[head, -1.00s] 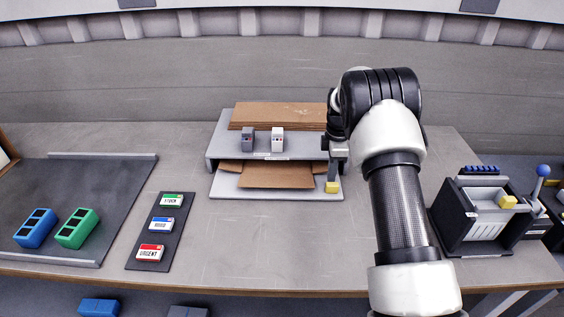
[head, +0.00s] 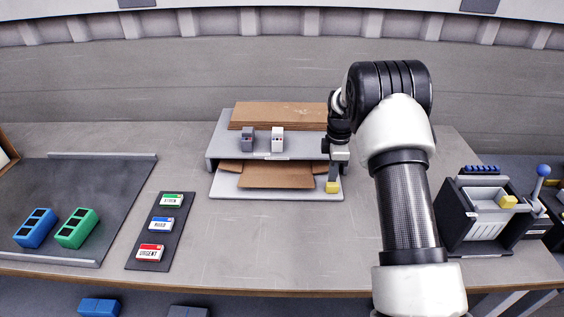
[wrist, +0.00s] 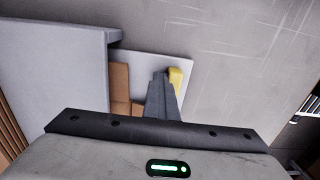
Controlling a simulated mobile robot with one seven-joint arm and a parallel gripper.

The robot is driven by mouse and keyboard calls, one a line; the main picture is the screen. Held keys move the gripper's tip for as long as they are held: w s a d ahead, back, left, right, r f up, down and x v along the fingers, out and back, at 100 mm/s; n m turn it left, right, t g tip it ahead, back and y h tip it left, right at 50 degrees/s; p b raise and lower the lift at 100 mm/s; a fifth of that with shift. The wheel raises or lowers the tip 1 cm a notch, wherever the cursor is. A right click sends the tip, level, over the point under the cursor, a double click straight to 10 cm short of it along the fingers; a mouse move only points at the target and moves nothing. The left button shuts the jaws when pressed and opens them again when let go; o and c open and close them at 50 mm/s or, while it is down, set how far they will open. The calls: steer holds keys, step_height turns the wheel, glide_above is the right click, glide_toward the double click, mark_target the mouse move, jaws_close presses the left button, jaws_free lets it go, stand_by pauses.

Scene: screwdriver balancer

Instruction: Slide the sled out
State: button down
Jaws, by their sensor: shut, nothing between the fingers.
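The sled (head: 225,187) is a light grey flat plate at the bottom of a grey two-level stand (head: 215,152). Brown cardboard (head: 280,177) lies on it, and its front part shows from under the upper shelf. A yellow block (head: 333,188) sits at its front right corner; it also shows in the wrist view (wrist: 176,78). My gripper (head: 333,178) points down right at the yellow block. Its fingers (wrist: 160,80) are shut with nothing between them, beside the block in the wrist view. I cannot tell whether they touch it.
A grey and a white small device (head: 278,140) stand on the upper shelf, with cardboard (head: 275,116) behind. A dark rack with labelled cards (head: 161,225) lies left. A black box with a blue-knobbed lever (head: 543,171) stands right. The table in front of the sled is clear.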

steer(key=shift+s+b, duration=0.65)
steer(key=shift+s, duration=12.65)
steer(key=shift+w, duration=0.65)
step_height(320, 180, up, 7)
steer(key=p, duration=0.6)
